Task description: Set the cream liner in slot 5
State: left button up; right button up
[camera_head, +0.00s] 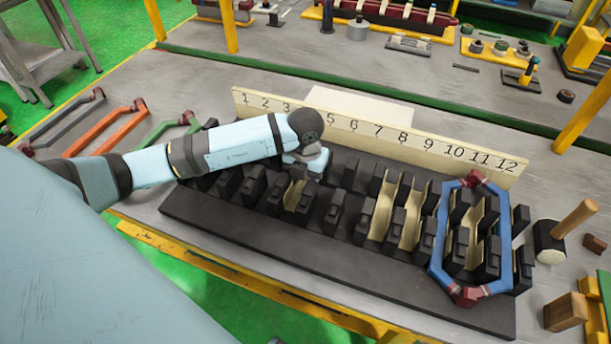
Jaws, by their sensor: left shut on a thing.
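A black stator block (240,231) with rows of teeth lies on the table. A cream number board (430,139) marked 1 to 12 stands behind it; my arm hides the 4. My left gripper (303,166) is shut on a cream liner (294,194), low over the block near number 5. The liner shows between teeth below the fingers; I cannot tell whether it rests on the slot floor. Other cream liners (384,209) sit in slots farther right. My right gripper is not in view.
A blue coil (439,228) sits over the right-hand slots. A mallet (566,230) and a wooden block (565,312) lie right of the stator. Grey, orange (105,128) and green coils lie at the left. A pale flat piece (360,106) lies behind the board.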

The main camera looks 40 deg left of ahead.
pick_arm(q)
jog(key=shift+f, duration=0.15)
jog(key=o, duration=0.8)
jog(key=shift+r, duration=0.25)
jog(key=shift+r+p, duration=0.35)
jog(key=shift+r, duration=0.05)
jog(key=shift+r, duration=0.2)
dwell(0.4)
notch_tip(320, 180, up, 7)
jog(key=p, duration=0.5)
jog(key=shift+r, duration=0.2)
